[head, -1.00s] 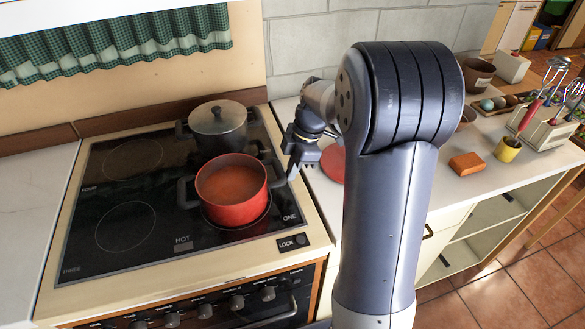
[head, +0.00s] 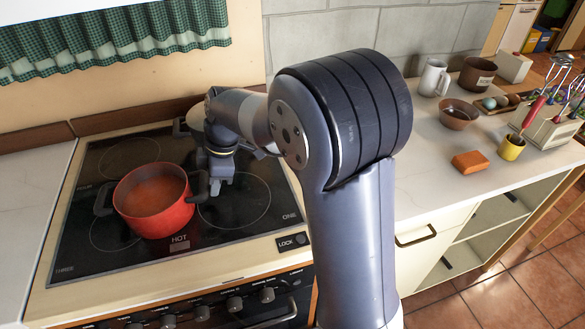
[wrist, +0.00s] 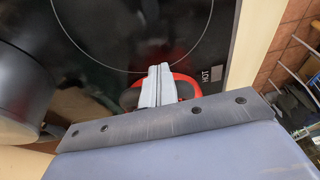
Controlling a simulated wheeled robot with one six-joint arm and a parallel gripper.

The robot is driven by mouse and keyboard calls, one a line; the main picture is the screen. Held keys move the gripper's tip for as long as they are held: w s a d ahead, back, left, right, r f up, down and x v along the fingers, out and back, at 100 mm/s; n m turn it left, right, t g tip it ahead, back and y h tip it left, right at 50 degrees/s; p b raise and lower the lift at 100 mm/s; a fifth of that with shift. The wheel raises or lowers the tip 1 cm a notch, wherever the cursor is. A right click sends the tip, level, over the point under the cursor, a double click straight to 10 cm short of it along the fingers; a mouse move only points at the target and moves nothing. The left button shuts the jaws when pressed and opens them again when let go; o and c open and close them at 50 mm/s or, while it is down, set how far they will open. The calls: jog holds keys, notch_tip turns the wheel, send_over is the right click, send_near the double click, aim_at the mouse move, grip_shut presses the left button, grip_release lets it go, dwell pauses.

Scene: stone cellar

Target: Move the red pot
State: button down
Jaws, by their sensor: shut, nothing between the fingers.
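The red pot (head: 155,212), with two dark side handles and orange-red contents, stands on the black cooktop (head: 118,262) over the front-left ring. My gripper (head: 221,184) is just right of the pot, close to its right handle (head: 199,187). Whether it touches the handle cannot be told. In the wrist view the pale fingers (wrist: 158,86) are shut together with nothing between them. Red parts of the pot (wrist: 186,86) show behind the fingers, and the rest is hidden by my gripper.
A lidded dark pot (head: 194,116) stands at the back, mostly hidden by my arm. The front-right ring (head: 250,205) is bare. The counter (head: 425,170) to the right holds an orange block (head: 470,162), a yellow cup (head: 511,147), a bowl (head: 458,115) and a white jug (head: 434,78).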

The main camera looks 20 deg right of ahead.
jog(key=a, duration=1)
